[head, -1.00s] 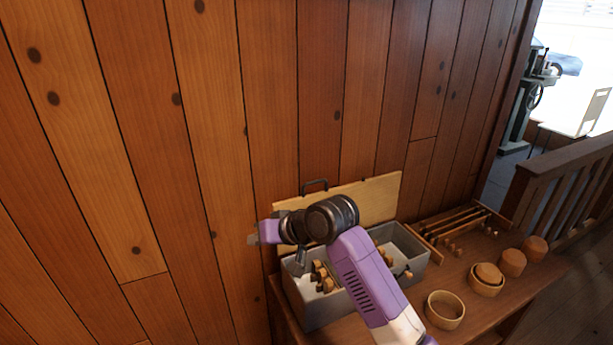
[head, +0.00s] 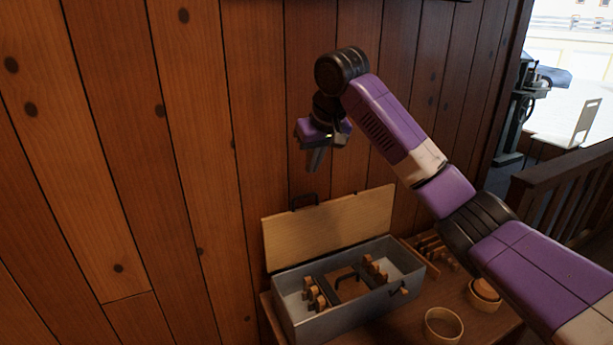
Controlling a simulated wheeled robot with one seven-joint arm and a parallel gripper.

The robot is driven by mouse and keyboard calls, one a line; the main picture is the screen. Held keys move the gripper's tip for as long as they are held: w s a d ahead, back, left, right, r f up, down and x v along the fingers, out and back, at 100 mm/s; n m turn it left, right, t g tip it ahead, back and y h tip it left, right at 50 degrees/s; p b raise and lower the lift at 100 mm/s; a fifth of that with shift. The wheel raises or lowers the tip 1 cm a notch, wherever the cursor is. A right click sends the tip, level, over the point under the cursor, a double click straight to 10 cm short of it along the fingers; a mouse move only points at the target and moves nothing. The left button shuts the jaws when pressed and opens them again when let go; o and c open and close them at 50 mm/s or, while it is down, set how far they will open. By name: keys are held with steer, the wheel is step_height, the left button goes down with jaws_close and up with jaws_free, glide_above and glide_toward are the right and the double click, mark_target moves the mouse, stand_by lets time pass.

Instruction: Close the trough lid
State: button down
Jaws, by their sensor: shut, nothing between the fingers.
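The trough (head: 341,322) is a long grey box on the wooden bench. Its pale wooden lid (head: 330,226) stands open, raised along the back edge near the plank wall. A dark handle (head: 305,200) sits on the lid's top edge at the left. Several turned wooden pieces (head: 375,270) lie inside the trough, with a wooden holder with a dark handle (head: 346,276) among them. My gripper (head: 316,160) is shut and empty. It hangs in the air above the lid, pointing down and apart from it in the picture.
Wooden bowls (head: 444,325) stand on the bench right of the trough. A wooden rack (head: 432,249) is behind them, partly hidden by my arm. The plank wall (head: 190,150) rises close behind the lid. A railing (head: 562,205) is at the right.

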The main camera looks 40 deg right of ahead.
steer(key=p+x, duration=0.1)
steer(key=x, duration=0.8)
steer(key=shift+f, duration=0.1)
